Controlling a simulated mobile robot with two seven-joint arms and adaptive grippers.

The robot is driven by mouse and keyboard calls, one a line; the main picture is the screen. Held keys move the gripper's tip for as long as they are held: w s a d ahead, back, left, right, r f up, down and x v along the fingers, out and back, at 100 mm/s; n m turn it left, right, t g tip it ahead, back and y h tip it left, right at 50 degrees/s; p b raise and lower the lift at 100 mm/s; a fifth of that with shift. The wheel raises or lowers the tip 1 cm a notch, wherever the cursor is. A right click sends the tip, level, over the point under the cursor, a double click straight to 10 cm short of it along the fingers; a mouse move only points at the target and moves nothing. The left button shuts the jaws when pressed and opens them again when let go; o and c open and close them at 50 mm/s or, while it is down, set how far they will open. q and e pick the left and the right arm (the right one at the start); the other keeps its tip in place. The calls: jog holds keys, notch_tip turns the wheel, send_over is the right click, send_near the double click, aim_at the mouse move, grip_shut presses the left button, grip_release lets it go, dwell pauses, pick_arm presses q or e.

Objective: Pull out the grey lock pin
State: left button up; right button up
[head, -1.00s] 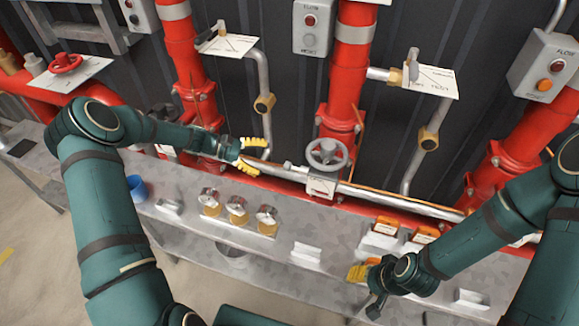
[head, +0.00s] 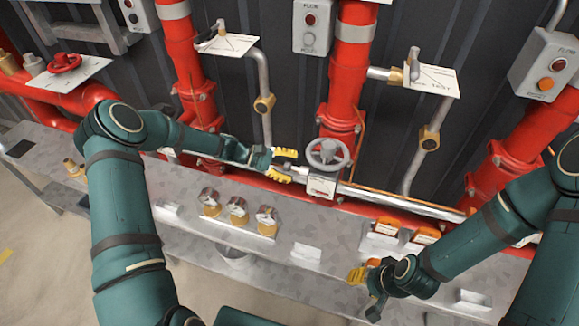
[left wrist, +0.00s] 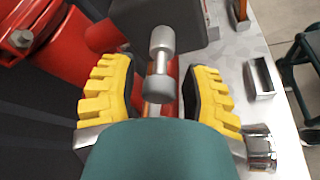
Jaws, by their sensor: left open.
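The grey lock pin (head: 298,169) sticks out to the left of the block under the grey handwheel (head: 328,153), at the middle red pipe. In the left wrist view the pin (left wrist: 160,42) is a grey rod with a rounded knob, pointing toward me. My left gripper (head: 286,164) is open, its yellow fingers on either side of the pin. In the left wrist view the left gripper (left wrist: 160,72) shows a gap between each finger and the knob. My right gripper (head: 366,289) hangs over the bench at the lower right; its opening is unclear.
A grey bench (head: 335,235) holds several brass-and-steel fittings (head: 237,211) and orange-topped items (head: 387,227) in front of the pipes. Tall red pipes (head: 345,85) and valve label plates stand behind. A horizontal pipe (head: 400,203) runs right of the handwheel block.

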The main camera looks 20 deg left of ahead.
pick_arm(q)
grip_shut()
jog(key=shift+a, duration=0.1)
jog(key=a, duration=0.3)
jog(key=shift+w+a, duration=0.1)
jog(key=shift+o, duration=2.3)
grip_release()
